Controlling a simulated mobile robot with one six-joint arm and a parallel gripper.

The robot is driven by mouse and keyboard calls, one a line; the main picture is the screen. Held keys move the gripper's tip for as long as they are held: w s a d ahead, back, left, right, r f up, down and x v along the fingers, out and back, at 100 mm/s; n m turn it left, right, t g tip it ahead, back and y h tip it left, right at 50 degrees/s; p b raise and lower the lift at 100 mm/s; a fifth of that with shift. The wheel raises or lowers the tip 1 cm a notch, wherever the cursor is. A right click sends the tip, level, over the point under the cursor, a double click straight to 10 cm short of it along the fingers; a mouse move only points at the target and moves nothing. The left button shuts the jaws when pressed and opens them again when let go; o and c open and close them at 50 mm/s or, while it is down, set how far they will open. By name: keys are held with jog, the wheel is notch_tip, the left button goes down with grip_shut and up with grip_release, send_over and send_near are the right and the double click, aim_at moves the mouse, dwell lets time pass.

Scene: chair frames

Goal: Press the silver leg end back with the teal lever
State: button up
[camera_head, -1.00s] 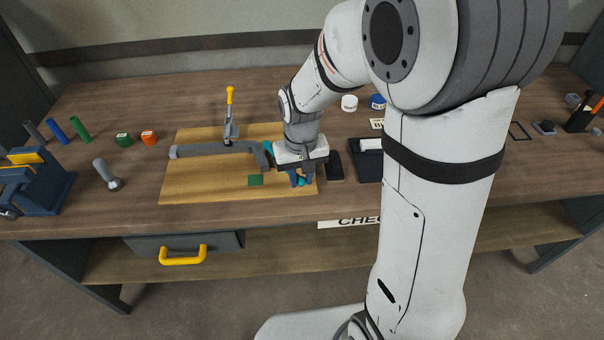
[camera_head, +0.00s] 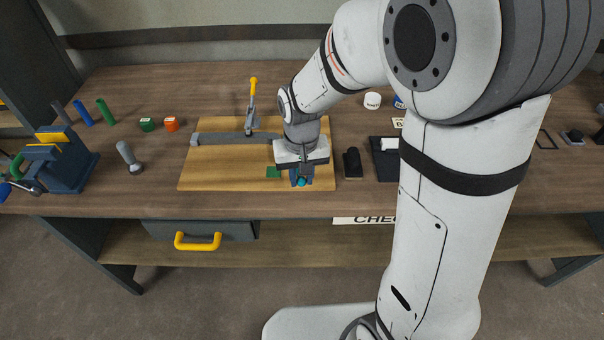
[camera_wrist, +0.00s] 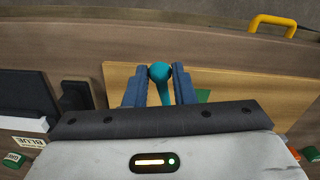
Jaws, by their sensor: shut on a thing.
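The teal lever shows its round knob (camera_wrist: 159,71) and a short length of shaft in the wrist view, between the blue fingers of my gripper (camera_wrist: 158,86). My gripper is shut on the lever; in the head view my gripper (camera_head: 301,178) is low over the right front of the wooden board (camera_head: 215,178). The grey chair frame bar (camera_head: 225,138) lies across the board under a clamp with a yellow handle (camera_head: 253,86). Its right end, with the silver leg end, is hidden behind my gripper, so I cannot tell whether the lever touches it.
A green patch (camera_head: 273,171) lies on the board just left of my gripper. A dark object (camera_head: 352,163) and a black tray (camera_head: 386,172) lie right of the board. A grey cylindrical tool (camera_head: 129,157) stands to the left. The table's front edge is close.

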jog(key=shift+a, duration=0.1)
jog(key=shift+s+a, duration=0.1)
jog(key=shift+a, duration=2.35)
jog(key=shift+a, duration=1.05)
jog(key=o, duration=0.9)
jog(key=shift+c, duration=0.2)
